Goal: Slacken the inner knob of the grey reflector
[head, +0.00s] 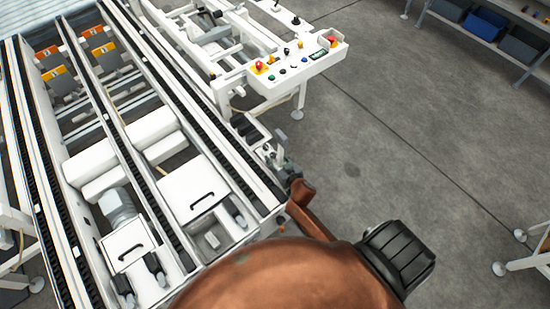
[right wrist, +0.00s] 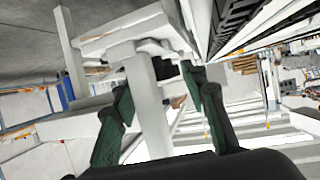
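My right gripper (head: 274,152) reaches past the near right corner of the conveyor frame in the head view. In the right wrist view, my right gripper (right wrist: 155,80) has its two dark green fingers spread apart, with nothing seen clamped between them. A pale post (right wrist: 148,105) with a white bracket (right wrist: 135,32) on top shows between and beyond the fingertips. A small dark part (right wrist: 165,68) shows near the right fingertip; I cannot tell whether it is a knob. I cannot make out the grey reflector for certain. My left gripper is not in view.
The white conveyor frame (head: 222,160) with dark chain tracks fills the left. A control panel (head: 295,70) with coloured buttons stands beyond my right gripper. Blue and grey bins (head: 487,24) sit on a shelf at the top right. The grey floor (head: 400,130) is clear on the right.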

